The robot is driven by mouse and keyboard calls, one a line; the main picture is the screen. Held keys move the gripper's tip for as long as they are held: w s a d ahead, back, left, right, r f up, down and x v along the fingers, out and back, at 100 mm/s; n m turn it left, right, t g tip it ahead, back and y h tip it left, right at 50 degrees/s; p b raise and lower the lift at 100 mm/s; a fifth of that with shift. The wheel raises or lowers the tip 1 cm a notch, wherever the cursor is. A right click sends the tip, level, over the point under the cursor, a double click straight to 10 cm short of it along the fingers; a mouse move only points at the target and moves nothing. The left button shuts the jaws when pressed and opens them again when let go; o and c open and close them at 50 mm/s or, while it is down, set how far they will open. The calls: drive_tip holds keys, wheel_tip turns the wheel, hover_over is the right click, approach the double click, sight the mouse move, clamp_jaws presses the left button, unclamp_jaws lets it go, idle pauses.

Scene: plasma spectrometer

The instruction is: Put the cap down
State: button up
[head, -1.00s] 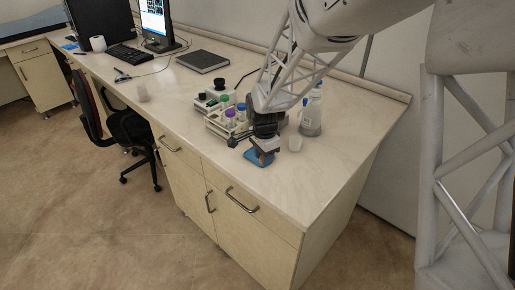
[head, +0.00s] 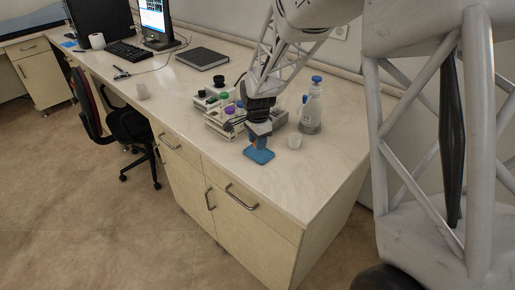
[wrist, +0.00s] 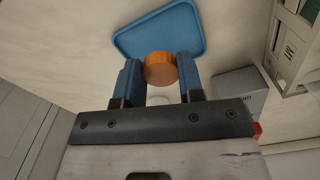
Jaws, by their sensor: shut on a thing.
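In the wrist view an orange round cap (wrist: 160,68) sits between the two blue finger pads of my gripper (wrist: 159,62), which is shut on it. A blue rounded-corner tray (wrist: 192,22) lies just beyond the fingertips, partly overlapped by the cap and fingers. In the head view my gripper (head: 257,140) points down over the back part of the blue tray (head: 260,156) near the front edge of the bench. The cap is mostly hidden there. I cannot tell whether the cap touches the tray.
A rack (head: 214,124) with colour-capped tubes stands left of my gripper. A blue-capped bottle (head: 311,112) and a small clear cup (head: 294,141) stand to its right. A dark notebook (head: 202,58) lies farther back. The bench is clear at the front right.

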sight(257, 154)
drive_tip(key=shift+f, duration=0.1)
drive_tip(key=shift+f, duration=1.65)
drive_tip(key=shift+f, duration=0.15)
drive_tip(key=o, duration=0.9)
wheel_tip(257, 154, up, 12)
drive_tip(key=shift+r, duration=0.15)
